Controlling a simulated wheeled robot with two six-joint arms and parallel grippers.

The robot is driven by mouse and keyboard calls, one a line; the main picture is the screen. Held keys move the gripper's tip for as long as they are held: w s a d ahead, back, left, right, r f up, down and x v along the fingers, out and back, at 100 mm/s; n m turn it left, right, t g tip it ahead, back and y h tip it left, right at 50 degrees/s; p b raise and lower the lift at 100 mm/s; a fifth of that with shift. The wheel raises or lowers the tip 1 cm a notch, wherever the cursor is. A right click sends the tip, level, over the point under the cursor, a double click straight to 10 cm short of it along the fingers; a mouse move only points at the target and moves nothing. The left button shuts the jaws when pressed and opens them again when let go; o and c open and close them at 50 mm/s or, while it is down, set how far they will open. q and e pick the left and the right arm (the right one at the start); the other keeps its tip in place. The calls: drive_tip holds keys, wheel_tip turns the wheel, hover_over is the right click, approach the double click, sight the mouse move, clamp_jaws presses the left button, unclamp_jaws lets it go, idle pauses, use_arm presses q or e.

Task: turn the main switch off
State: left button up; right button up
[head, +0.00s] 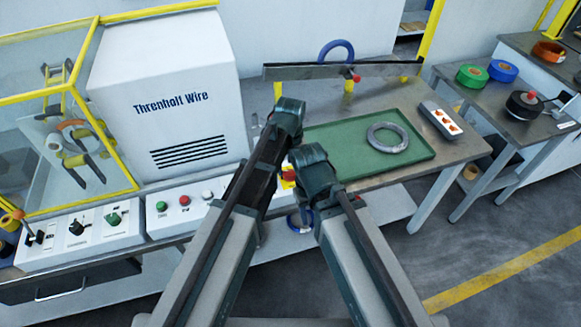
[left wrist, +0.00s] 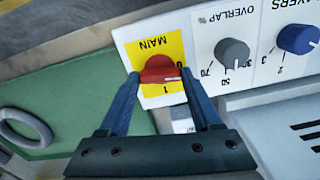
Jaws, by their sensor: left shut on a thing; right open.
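The main switch is a red knob (left wrist: 160,70) on a yellow plate marked MAIN, with 0 and 1 beside it. My left gripper (left wrist: 160,76) is shut on this knob, one finger at each side of it. The knob's grip lies roughly across the picture in the left wrist view; its exact setting is hard to read. In the head view the yellow plate (head: 288,174) shows only in part between my arms. The left gripper's wrist (head: 288,110) is above it, its fingers hidden. My right gripper (head: 312,165) is lower and to the right, its fingers hidden there.
A grey overlap dial (left wrist: 232,52) and a blue dial (left wrist: 297,38) sit beside the switch. Green and red buttons (head: 184,200) are on the panel left of my arms. A green tray (head: 340,165) with a grey coil (head: 388,137) lies to the right.

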sight(291, 170)
use_arm(q)
drive_tip(key=shift+n, duration=0.8)
drive_tip(key=o, duration=1.4)
drive_tip(key=shift+r, duration=0.1)
wheel_tip(291, 170, up, 14)
drive_tip(key=p, duration=1.3)
drive_tip(key=shift+f+p, duration=0.2)
drive_tip(key=shift+p, duration=0.2)
